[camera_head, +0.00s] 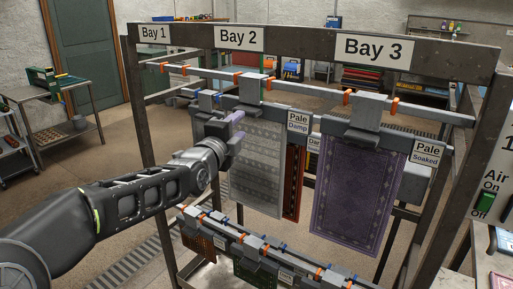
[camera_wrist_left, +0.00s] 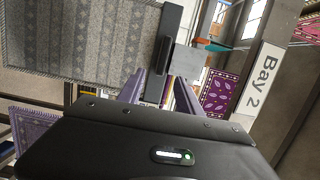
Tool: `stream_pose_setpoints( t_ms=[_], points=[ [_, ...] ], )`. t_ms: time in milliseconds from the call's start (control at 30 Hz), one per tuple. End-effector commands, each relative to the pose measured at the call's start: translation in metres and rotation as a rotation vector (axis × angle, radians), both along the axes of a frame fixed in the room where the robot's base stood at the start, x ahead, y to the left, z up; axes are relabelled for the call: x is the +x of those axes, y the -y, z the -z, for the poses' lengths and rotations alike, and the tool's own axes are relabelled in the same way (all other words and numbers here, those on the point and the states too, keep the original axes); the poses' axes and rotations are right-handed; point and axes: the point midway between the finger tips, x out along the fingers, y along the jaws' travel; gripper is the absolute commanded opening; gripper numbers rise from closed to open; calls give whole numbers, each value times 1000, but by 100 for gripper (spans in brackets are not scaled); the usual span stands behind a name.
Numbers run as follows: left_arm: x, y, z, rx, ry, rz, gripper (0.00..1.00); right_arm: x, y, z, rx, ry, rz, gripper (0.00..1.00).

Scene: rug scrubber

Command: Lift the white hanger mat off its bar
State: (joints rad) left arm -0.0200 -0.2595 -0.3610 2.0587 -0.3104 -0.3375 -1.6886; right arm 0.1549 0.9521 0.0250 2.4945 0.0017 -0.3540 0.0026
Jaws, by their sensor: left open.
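The pale grey-white patterned mat (camera_head: 257,170) hangs from a grey hanger on the Bay 2 bar, with a "Pale Damp" tag (camera_head: 298,122) at its upper right. It fills the upper left of the left wrist view (camera_wrist_left: 85,40). My left gripper (camera_head: 236,131) is open at the mat's upper left, in front of the hanger. In the left wrist view its purple fingers (camera_wrist_left: 160,92) stand either side of the hanger's grey block and dark bar (camera_wrist_left: 170,50); whether they touch it I cannot tell. My right gripper is not in view.
A purple mat (camera_head: 350,195) tagged "Pale Soaked" hangs in Bay 3 to the right. A red-and-black mat (camera_head: 293,185) hangs behind the pale one. A lower rail (camera_head: 262,250) with small mats runs below. The rack's top beam (camera_head: 300,43) runs above.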

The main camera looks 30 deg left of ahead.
Motion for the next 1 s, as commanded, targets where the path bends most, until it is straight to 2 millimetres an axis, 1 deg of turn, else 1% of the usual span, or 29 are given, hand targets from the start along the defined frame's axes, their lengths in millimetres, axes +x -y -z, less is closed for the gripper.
stream_pose_setpoints(
  t_ms=[300,367,600,900,1000],
  points=[
    [1,1,1,12,-4,1,42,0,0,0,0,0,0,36],
    [4,0,0,12,-5,1,42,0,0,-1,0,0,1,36],
    [25,-5,0,11,-5,2,42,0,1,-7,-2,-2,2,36],
    [26,-6,0,10,-4,2,42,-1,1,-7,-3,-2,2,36],
    [31,-7,-1,11,-6,2,42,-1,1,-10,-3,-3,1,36]
  ],
)
